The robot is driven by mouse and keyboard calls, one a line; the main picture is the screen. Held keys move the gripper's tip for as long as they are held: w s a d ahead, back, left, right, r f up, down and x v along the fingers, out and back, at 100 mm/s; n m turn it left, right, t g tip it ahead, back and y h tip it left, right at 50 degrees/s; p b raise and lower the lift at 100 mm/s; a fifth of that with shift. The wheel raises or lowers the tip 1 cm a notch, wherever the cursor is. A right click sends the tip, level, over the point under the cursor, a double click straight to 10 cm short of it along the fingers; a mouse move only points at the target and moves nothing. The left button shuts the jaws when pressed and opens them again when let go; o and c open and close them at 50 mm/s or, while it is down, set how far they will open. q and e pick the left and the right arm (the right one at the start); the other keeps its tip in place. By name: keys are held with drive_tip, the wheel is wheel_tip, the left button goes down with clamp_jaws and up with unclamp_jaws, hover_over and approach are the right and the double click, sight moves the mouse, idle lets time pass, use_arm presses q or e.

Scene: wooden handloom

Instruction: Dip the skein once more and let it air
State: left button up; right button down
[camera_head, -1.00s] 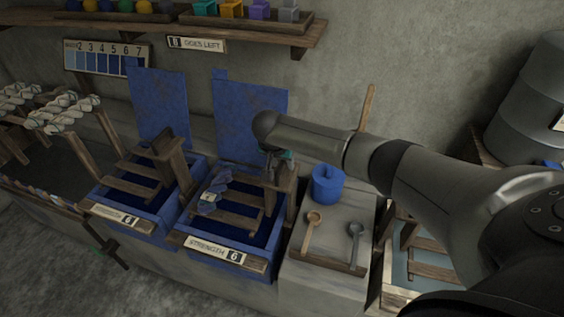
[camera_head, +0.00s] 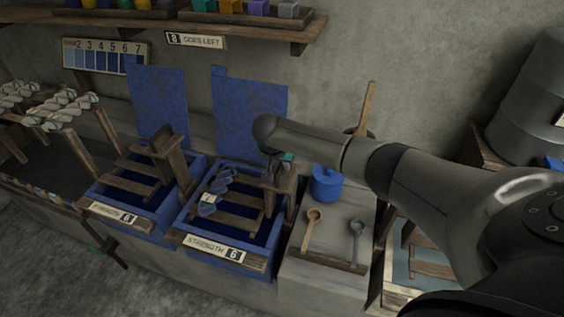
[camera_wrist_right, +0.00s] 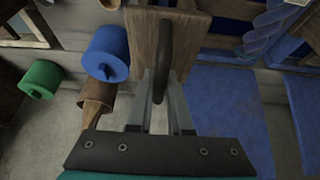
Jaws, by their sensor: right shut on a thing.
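A twisted blue skein (camera_head: 216,190) with a small pale tag hangs over the right-hand dye vat (camera_head: 178,222), whose sign (camera_head: 215,248) reads "STRENGTH 6". Part of the skein shows at the upper right in the right wrist view (camera_wrist_right: 268,30). My right gripper (camera_head: 273,168) is at the vat's right side, beside the skein and apart from it. In the right wrist view my gripper (camera_wrist_right: 159,97) is shut on a dark handle (camera_wrist_right: 160,62) in front of a wooden board (camera_wrist_right: 185,30). My left gripper is not in view.
A second vat (camera_head: 95,190) stands to the left. Pale skeins (camera_head: 62,110) hang on a rack farther left. A blue lidded pot (camera_head: 326,184) and two ladles (camera_head: 312,228) sit on the ledge at right. A shelf (camera_head: 260,20) runs above.

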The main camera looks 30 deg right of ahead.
sight(281, 178)
wheel_tip(281, 178, down, 7)
drive_tip(key=b, duration=0.3)
drive_tip(key=shift+r+b, duration=0.2)
drive_tip(key=shift+b, duration=0.15)
wheel_tip(281, 178, down, 10)
drive_tip(key=b, duration=0.7)
drive_tip(key=shift+r, duration=0.15)
drive_tip(key=shift+s, duration=0.1)
drive_tip(key=shift+s+a+f, duration=0.1)
drive_tip(key=shift+a+f, duration=0.05)
drive_tip(key=shift+f, duration=0.1)
idle(1.2)
idle(1.8)
